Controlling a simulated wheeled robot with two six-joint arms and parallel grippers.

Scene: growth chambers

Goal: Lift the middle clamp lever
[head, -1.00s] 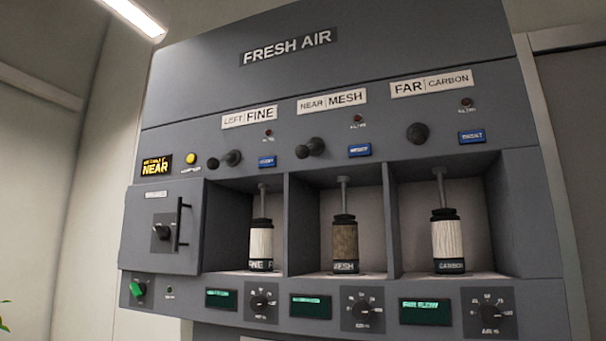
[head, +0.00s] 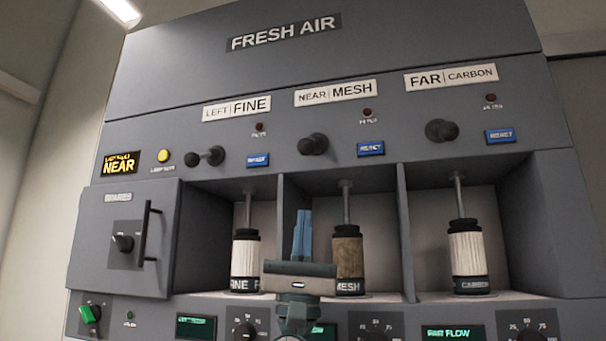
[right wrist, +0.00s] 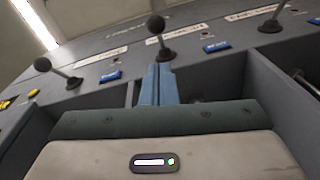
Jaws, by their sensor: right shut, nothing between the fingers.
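The middle clamp lever (head: 313,144), a dark ball-ended lever under the NEAR MESH label, points out from the panel above the middle bay. It also shows in the right wrist view (right wrist: 155,25), its ball just above my fingertips in the picture. My right gripper (head: 302,214) is shut and empty, its blue fingers pointing up in front of the middle bay, below the lever and apart from it in the head view. The brown mesh filter (head: 347,252) stands in that bay, partly behind my gripper. My left gripper is not in view.
The left lever (head: 213,156) and far lever (head: 441,130) flank the middle one. A blue reset button (head: 371,149) sits right of the middle lever. Bay dividers stand beside my gripper. A spares door (head: 120,240) with a vertical handle is at left.

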